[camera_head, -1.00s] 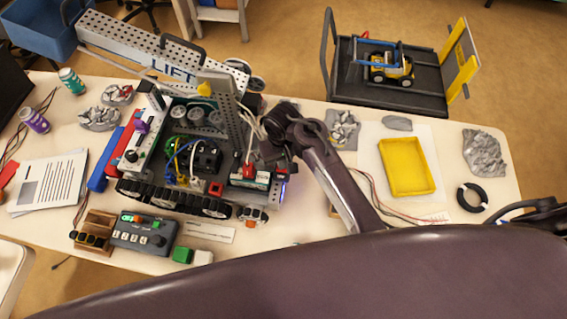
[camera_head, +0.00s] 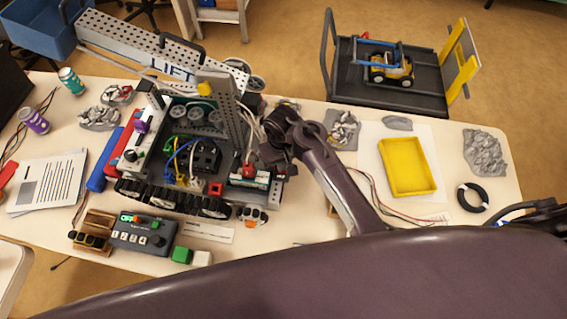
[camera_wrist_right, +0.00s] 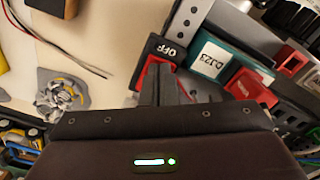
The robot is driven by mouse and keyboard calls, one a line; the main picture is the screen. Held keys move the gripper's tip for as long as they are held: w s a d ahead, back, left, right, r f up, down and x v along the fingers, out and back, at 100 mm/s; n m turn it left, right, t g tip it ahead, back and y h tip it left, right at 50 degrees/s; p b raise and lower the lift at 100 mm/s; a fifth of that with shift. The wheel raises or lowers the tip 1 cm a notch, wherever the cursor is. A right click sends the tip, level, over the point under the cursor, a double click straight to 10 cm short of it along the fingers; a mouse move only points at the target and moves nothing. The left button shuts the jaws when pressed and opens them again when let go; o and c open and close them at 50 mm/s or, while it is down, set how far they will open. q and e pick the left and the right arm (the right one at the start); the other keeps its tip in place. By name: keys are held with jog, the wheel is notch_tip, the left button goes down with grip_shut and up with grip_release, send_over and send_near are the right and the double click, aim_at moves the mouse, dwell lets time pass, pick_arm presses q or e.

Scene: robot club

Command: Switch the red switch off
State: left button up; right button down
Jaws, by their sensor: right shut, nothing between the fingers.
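The tracked robot (camera_head: 165,195) stands on the table at left of centre. A small module with a teal and white face (camera_head: 250,179) sits at its right end, with a red part (camera_head: 248,170) on top. My right gripper (camera_head: 268,150) is shut and empty, just above this end. In the right wrist view, my gripper's fingertips (camera_wrist_right: 158,78) are at a red piece (camera_wrist_right: 148,70) beside a black "OFF" label (camera_wrist_right: 165,47), partly covering it. Contact is hard to tell. A teal "DJ23" label (camera_wrist_right: 215,57) and another red block (camera_wrist_right: 250,88) lie to the right. My left gripper is not in view.
A yellow tray (camera_head: 408,167) and black ring (camera_head: 472,195) lie on the right. Grey rocks (camera_head: 341,128) and loose wires (camera_head: 372,195) lie near my arm.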

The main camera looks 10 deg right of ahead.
jog(key=shift+w+r+p, duration=0.1)
jog(key=shift+r+p, duration=1.15)
jog(key=shift+r, duration=2.15)
